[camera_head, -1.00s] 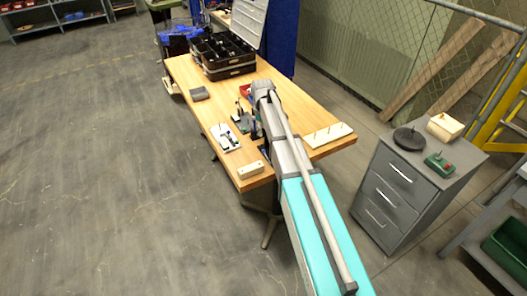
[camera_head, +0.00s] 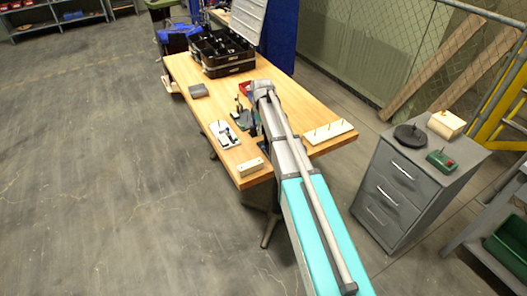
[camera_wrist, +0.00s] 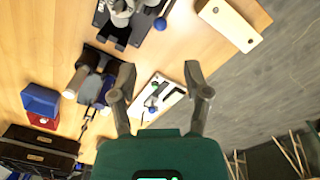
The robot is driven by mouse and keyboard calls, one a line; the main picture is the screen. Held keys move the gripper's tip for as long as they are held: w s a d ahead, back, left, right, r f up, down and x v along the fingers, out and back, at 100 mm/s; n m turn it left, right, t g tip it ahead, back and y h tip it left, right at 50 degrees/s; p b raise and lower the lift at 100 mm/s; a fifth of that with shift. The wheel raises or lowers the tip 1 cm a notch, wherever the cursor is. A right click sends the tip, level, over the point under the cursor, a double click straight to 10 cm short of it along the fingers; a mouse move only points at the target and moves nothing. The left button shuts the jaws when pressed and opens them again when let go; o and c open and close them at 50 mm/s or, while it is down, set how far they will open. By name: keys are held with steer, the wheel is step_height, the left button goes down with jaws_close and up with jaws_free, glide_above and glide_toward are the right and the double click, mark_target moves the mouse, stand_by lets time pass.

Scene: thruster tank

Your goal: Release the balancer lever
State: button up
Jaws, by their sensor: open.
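In the wrist view my gripper (camera_wrist: 160,72) is open, with nothing between its fingers. Below its fingertips, a white plate (camera_wrist: 172,93) with small blue and green knobs lies on the table; it also shows in the head view (camera_head: 223,134). A dark device (camera_wrist: 92,78) with a pale-ended cylinder stands left of the fingers. Another grey and dark device (camera_wrist: 122,22) is at the top, cut off by the frame, with a blue ball knob (camera_wrist: 160,23) beside it. I cannot tell which part is the balancer lever. My arm hides part of this area in the head view.
The wooden table (camera_head: 300,95) also holds a cream block (camera_head: 250,168), a white board with pegs (camera_head: 328,132), a grey box (camera_head: 197,90) and black crates (camera_head: 228,70). A grey drawer cabinet (camera_head: 395,190) stands at the right. The floor left of the table is clear.

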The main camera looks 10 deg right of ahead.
mark_target(263, 148)
steer(key=shift+w+d+f+b, duration=0.1)
steer(key=shift+w+f+b, duration=0.05)
steer(key=shift+f+b, duration=5.45)
steer(key=shift+f, duration=0.1)
jaws_close()
